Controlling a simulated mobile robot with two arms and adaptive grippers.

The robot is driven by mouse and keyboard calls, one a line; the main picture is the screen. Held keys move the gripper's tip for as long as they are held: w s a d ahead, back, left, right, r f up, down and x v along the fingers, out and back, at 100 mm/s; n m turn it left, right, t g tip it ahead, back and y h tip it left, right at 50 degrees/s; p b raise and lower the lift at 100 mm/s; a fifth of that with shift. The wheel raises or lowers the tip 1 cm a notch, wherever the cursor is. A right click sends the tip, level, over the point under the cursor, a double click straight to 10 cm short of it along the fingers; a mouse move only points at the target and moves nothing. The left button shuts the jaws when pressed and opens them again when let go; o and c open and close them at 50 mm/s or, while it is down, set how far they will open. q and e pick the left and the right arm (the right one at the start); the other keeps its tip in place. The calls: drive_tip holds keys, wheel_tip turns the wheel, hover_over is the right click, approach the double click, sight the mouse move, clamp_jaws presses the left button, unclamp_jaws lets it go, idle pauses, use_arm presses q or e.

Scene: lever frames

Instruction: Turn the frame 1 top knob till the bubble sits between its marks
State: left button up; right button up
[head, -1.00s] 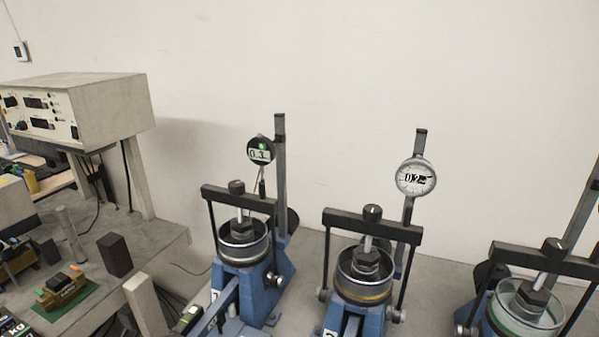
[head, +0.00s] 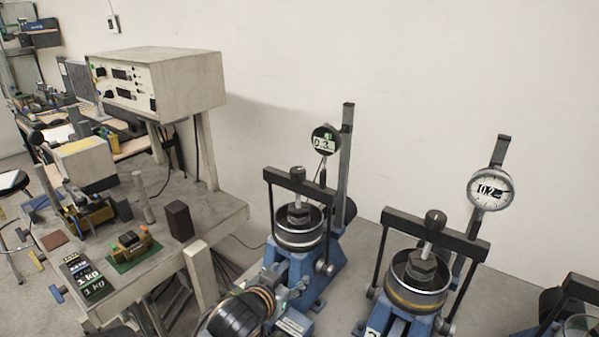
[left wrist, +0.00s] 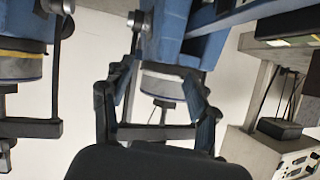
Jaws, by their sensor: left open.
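Frame 1 (head: 308,268) is the blue lever frame at the left of the row in the head view. Its black top knob (head: 298,172) sits on a dark crossbar (head: 320,190). In the left wrist view the crossbar (left wrist: 165,132) of a frame shows upside down between my fingers; I cannot see the knob there. My left gripper (head: 290,282) is open and empty, low in front of frame 1, below its knob and apart from it. Its fingers also show in the left wrist view (left wrist: 158,115). I cannot make out the bubble or its marks. My right gripper is not in view.
A second frame (head: 415,290) stands to the right, with a round gauge (head: 491,188) behind it. A digital gauge (head: 326,139) is on frame 1's post. A beige instrument box (head: 165,80) and a bench (head: 215,212) with weights are at left.

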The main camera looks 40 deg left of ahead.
sight(294, 176)
use_arm(q)
drive_tip(key=w+a+r+n+t+y, duration=0.1)
drive_tip(key=a+r+t, duration=0.1)
drive_tip(key=r, duration=0.6)
drive_tip(key=a+r+t+y, duration=0.1)
drive_tip(key=a+r+t, duration=0.15)
drive_tip(key=r, duration=0.65)
drive_tip(key=shift+t, duration=0.25)
drive_tip(key=p+x, duration=0.1)
drive_tip(key=x, duration=0.5)
drive_tip(key=p+x, duration=0.1)
drive_tip(key=x, duration=0.5)
drive_tip(key=shift+w+a+r, duration=0.1)
drive_tip(key=shift+w+r, duration=0.1)
drive_tip(key=shift+w, duration=0.15)
drive_tip(key=shift+w+a+f+p, duration=0.2)
drive_tip(key=shift+w+p, duration=0.1)
drive_tip(key=shift+w, duration=0.25)
drive_tip(key=c, duration=1.2)
